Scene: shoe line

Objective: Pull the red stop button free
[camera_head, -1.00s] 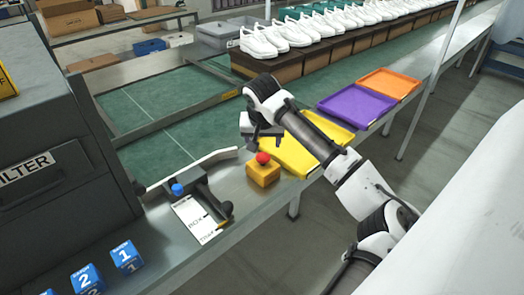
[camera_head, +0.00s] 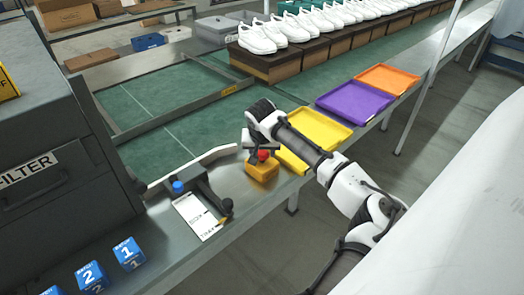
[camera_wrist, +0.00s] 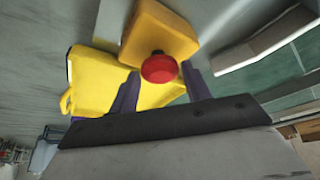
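The red stop button (camera_head: 263,155) sits on top of a yellow box (camera_head: 262,172) on the grey table edge. My gripper (camera_head: 261,152) is right over it, pointing down. In the wrist view the red button (camera_wrist: 159,67) lies between the tips of my gripper (camera_wrist: 160,80), and the yellow box (camera_wrist: 158,34) is just beyond. The two fingers stand apart, one on each side of the button, with gaps visible. I cannot tell whether either finger touches it.
A yellow tray (camera_head: 335,128), a purple tray (camera_head: 356,102) and an orange tray (camera_head: 388,79) lie to the right. A blue-knobbed lever fixture (camera_head: 203,196) stands at left, near several blue cubes (camera_head: 129,253). White shoes (camera_head: 258,37) line the back.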

